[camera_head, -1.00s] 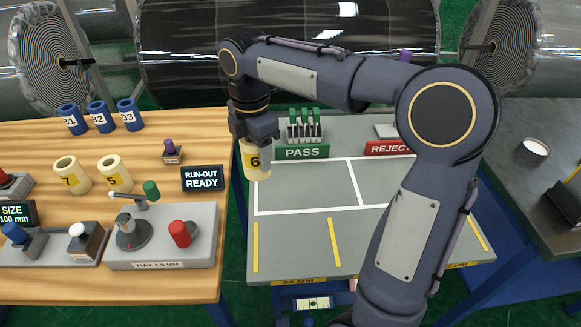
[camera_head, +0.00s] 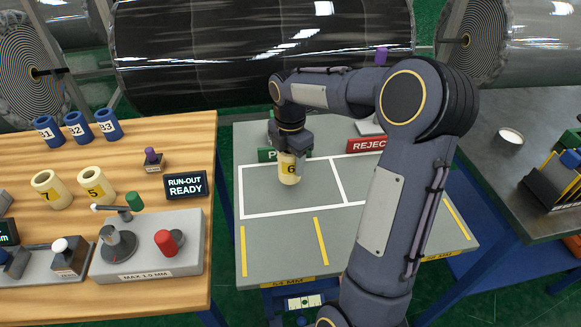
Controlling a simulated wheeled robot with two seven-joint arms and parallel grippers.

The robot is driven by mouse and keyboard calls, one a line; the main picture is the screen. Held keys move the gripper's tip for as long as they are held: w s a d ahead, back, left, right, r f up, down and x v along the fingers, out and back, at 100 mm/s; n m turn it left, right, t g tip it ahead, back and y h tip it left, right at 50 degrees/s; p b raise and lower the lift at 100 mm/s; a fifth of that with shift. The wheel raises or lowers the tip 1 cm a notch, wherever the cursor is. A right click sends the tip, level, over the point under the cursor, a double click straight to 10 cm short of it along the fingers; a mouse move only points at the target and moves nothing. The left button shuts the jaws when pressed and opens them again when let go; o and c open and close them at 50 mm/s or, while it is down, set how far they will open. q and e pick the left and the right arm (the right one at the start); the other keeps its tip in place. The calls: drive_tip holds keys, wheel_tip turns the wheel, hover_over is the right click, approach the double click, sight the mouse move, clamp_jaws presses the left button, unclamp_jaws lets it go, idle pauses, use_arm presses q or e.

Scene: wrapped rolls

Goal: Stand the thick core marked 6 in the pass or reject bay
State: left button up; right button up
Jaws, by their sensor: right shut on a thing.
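The thick cream core marked 6 (camera_head: 289,170) hangs upright below my right gripper (camera_head: 291,150), which is shut on its top. It is over the left bay, behind which stands the green PASS sign (camera_head: 268,155), partly hidden by the gripper. Whether the core's bottom touches the grey table (camera_head: 275,235) I cannot tell. The right bay lies in front of the red REJECT sign (camera_head: 366,145), partly covered by my right arm. White lines outline both bays, which hold nothing else that I can see. My left gripper is not in view.
On the wooden table at left stand cream cores marked 7 (camera_head: 50,190) and 5 (camera_head: 97,186), several blue cores (camera_head: 78,127), a RUN-OUT READY display (camera_head: 186,186) and a gauge block (camera_head: 150,250). Large wrapped rolls (camera_head: 255,55) lie behind. A dark bench (camera_head: 500,190) stands at right.

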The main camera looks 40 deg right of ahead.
sight(291, 168)
drive_tip(key=shift+d+f, duration=0.1)
drive_tip(key=shift+f, duration=1.45)
drive_tip(key=shift+f, duration=0.15)
drive_tip(key=o, duration=1)
drive_tip(key=shift+o, duration=0.2)
wheel_tip(291, 168, up, 12)
drive_tip(key=s+a+f+m+t+y, duration=0.2)
drive_tip(key=s+a+m, duration=0.6)
drive_tip(key=s+m, duration=0.2)
drive_tip(key=s+a+f+m+t+y, duration=0.1)
drive_tip(key=s+a+m+t, duration=0.2)
drive_tip(key=s+a+m, duration=0.5)
drive_tip(key=s+m, duration=0.2)
drive_tip(key=s, duration=0.1)
drive_tip(key=shift+s+f+m+t+y, duration=0.2)
drive_tip(key=shift+f+m+t+y, duration=0.1)
drive_tip(key=shift+f+m+y, duration=0.1)
